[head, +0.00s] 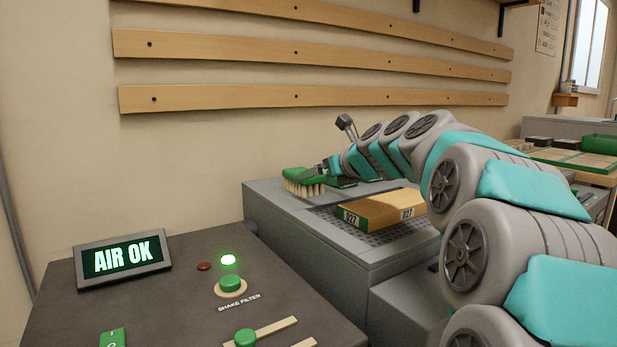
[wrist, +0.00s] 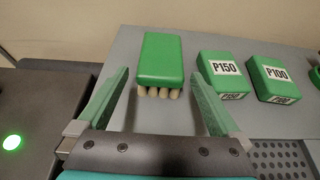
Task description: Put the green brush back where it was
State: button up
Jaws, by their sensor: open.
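The green brush (head: 302,178) rests on the grey bench top (head: 275,187), near its back left corner, its pale bristles showing under the green body. In the wrist view the brush (wrist: 161,58) lies ahead, between the lines of my two fingers. My gripper (head: 322,168) is open, with a finger on either side and nothing held. It also shows in the wrist view (wrist: 158,88), a little short of the brush or just at its near end; contact cannot be told. In the head view the gripper's tip overlaps the brush's right end.
Green blocks marked P150 (wrist: 222,70) and P100 (wrist: 270,75) stand right of the brush. A wooden block marked 027 (head: 385,208) lies on the perforated grille (head: 385,235). The control panel (head: 190,300) with an AIR OK display (head: 124,255) and a lit green lamp (head: 228,260) is left.

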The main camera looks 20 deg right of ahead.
jog(key=v, duration=0.4)
jog(key=shift+s+d+r, duration=0.1)
jog(key=shift+r, duration=0.05)
jog(key=shift+s, duration=0.1)
